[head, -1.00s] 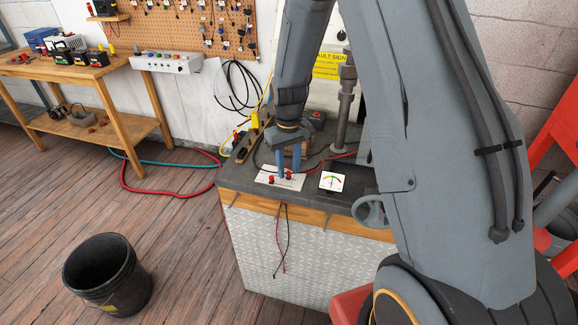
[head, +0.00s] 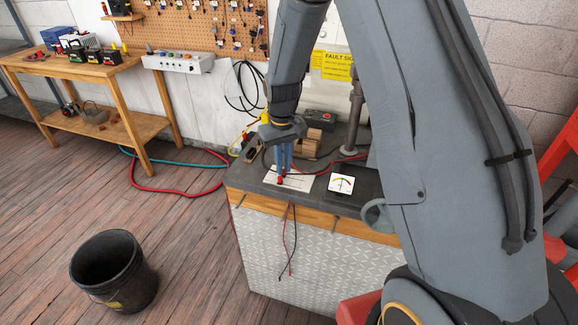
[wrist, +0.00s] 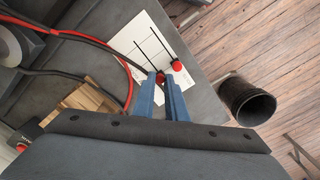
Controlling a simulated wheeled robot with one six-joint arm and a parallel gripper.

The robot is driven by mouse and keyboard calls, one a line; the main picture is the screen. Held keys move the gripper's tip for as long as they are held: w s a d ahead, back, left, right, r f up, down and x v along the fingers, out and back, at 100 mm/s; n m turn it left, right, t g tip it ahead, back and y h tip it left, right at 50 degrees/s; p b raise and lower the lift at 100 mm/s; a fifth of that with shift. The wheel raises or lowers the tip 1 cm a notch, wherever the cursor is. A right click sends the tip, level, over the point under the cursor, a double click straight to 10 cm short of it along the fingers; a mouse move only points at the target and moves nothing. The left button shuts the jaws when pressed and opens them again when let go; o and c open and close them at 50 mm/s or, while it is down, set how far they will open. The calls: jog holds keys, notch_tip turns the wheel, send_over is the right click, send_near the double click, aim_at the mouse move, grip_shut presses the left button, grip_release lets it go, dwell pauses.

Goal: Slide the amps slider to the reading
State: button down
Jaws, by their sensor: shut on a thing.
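A white panel (head: 300,180) with dark slots lies on the grey bench top; it also shows in the wrist view (wrist: 130,42). Two red slider knobs show in the wrist view. My gripper (wrist: 160,80) is shut on the near red knob (wrist: 160,76), its blue fingers on either side. The other red knob (wrist: 177,65) stands free close by. In the head view my gripper (head: 284,172) points down at the panel, and one red knob (head: 280,182) shows at its tips. I cannot read which knob is amps. A white meter (head: 341,184) with a coloured scale stands right of the panel.
Red and black cables (wrist: 85,40) cross the bench beside the panel. A wooden block (wrist: 92,97) and a dark post (head: 355,115) stand on the bench behind. A black bucket (head: 112,272) is on the floor. A second wooden table (head: 75,72) is at the left.

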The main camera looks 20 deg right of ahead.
jog(key=c, duration=1.8)
grip_release()
jog(key=shift+w+a, duration=0.1)
jog(key=shift+a, duration=0.2)
jog(key=shift+o, duration=0.2)
jog(key=shift+d, duration=0.1)
jog(key=shift+r, duration=0.1)
jog(key=shift+r, duration=0.2)
notch_tip(320, 180, up, 7)
jog(key=b, duration=0.2)
jog(key=shift+r, duration=0.15)
jog(key=s+d+m, duration=0.1)
jog(key=s, duration=1)
jog(key=s+d+m+t+b, duration=0.1)
jog(key=s+d, duration=0.1)
jog(key=s, duration=0.9)
jog(key=shift+s+d+r, duration=0.2)
jog(key=shift+d+r, duration=0.05)
jog(key=shift+r, duration=0.2)
